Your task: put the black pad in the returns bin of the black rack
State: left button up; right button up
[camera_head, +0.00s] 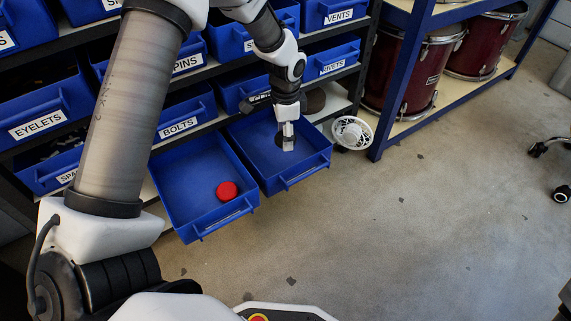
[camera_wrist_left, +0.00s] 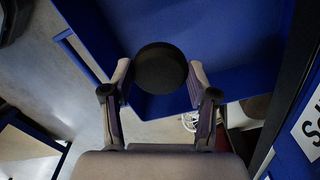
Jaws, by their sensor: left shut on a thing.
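The black pad (camera_wrist_left: 160,68) is round and sits between the two fingers of my left gripper (camera_wrist_left: 159,76) in the left wrist view. In the head view my left gripper (camera_head: 287,144) points down over the right one of two pulled-out blue bins (camera_head: 306,172), and a dark edge of the pad (camera_head: 279,138) shows beside the fingers. The gripper is shut on the pad. The bin's label cannot be read from here, and I cannot tell the pad's exact height above its floor. My right gripper is not in view.
The other pulled-out blue bin (camera_head: 180,190) holds a red round pad (camera_head: 227,191). Labelled bins fill the rack above, such as BOLTS (camera_head: 178,127). A white round fan-like object (camera_head: 352,133) stands right of the bins. A blue shelf with red drums (camera_head: 412,75) is further right.

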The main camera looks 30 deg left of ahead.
aim_at(286, 163)
pick_arm(q)
notch_tip(286, 163, down, 9)
jog(key=b, duration=0.4)
jog(key=shift+r, duration=0.15)
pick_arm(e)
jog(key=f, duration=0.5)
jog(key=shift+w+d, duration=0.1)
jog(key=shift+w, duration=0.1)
pick_arm(q)
jog(key=o, duration=1.1)
jog(key=shift+o, duration=0.2)
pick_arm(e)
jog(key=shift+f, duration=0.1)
pick_arm(q)
notch_tip(286, 163, up, 12)
jog(key=p, duration=0.8)
jog(key=shift+r, duration=0.15)
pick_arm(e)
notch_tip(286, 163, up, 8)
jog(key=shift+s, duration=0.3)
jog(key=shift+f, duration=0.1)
